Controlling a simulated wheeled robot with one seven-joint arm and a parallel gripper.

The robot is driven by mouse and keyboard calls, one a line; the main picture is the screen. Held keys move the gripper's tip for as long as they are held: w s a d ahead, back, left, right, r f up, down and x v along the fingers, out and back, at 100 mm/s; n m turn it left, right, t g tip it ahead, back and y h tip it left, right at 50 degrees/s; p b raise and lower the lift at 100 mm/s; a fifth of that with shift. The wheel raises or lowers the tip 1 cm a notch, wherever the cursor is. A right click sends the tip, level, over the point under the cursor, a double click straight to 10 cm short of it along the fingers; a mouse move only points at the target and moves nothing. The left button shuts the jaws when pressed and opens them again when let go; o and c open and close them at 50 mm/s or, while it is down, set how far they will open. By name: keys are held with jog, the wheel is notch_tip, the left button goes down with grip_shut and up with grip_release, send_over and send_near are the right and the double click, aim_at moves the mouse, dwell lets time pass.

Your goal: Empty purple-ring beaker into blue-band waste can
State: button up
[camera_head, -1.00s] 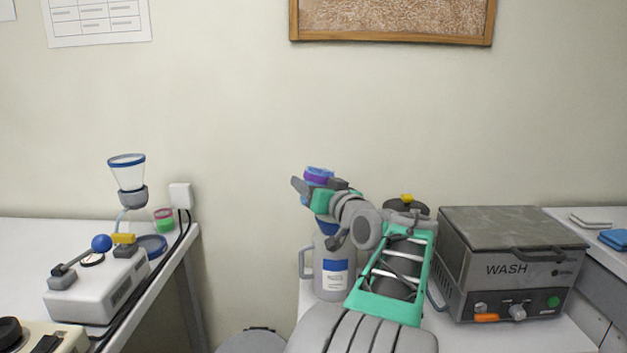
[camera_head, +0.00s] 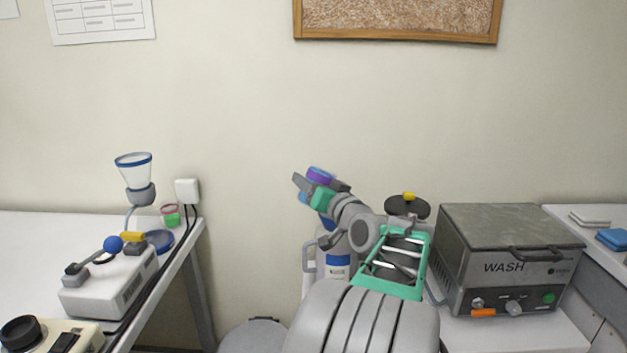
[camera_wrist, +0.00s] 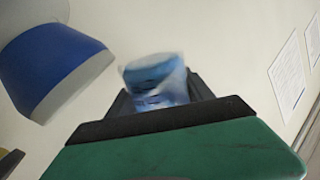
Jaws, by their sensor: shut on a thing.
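The purple-ring beaker (camera_head: 319,175) is held in my gripper (camera_head: 312,188), above the bench in the head view. The beaker looks slightly tilted. In the wrist view the beaker (camera_wrist: 158,80) shows blurred and bluish between the jaws of my gripper (camera_wrist: 155,100). The blue-band waste can (camera_head: 338,262) stands behind and below my gripper, partly hidden by my arm; it is grey with a blue label. Its blue funnel-like top (camera_wrist: 65,65) seems to be the large blue and grey shape at the left of the wrist view. The can's opening is hidden.
A WASH unit (camera_head: 510,260) stands right of my arm. A dark round lid with a yellow knob (camera_head: 407,206) is just behind my arm. At left, a table (camera_head: 25,250) carries a filter funnel (camera_head: 135,172) and a red-and-green cup (camera_head: 171,215). A gap separates the two tables.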

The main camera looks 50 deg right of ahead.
aim_at(319, 170)
jog(key=shift+w+a+m+p, duration=0.1)
jog(key=shift+a+m+p, duration=0.1)
jog(key=shift+m+p, duration=1.45)
jog(key=shift+w+a+m+p, duration=0.15)
jog(key=shift+m+p, duration=0.7)
jog(key=shift+p, duration=1.55)
jog(key=shift+s+d+m+p, duration=0.15)
jog(key=shift+m+p, duration=1.75)
jog(key=shift+p, duration=0.95)
jog(key=shift+s+d+r+m+p, duration=0.15)
jog(key=shift+r+m+p, duration=0.45)
jog(key=shift+m+p, duration=0.95)
jog(key=shift+d+r+m+p, duration=0.3)
jog(key=shift+r+m+p, duration=0.2)
jog(key=shift+p, duration=1)
jog(key=shift+d+m+p, duration=0.1)
jog(key=shift+m+p, duration=0.25)
jog(key=shift+s+r, duration=0.1)
jog(key=shift+s+d+r+m+p, duration=0.1)
jog(key=shift+d+r+m+p, duration=0.25)
jog(key=shift+m+p, duration=0.7)
jog(key=shift+d+r+m+p, duration=0.15)
jog(key=shift+m+p, duration=0.2)
jog(key=shift+p, duration=0.3)
jog(key=shift+s+d+m+p, duration=0.1)
jog(key=shift+d+m+p, duration=0.05)
jog(key=shift+m+p, duration=0.2)
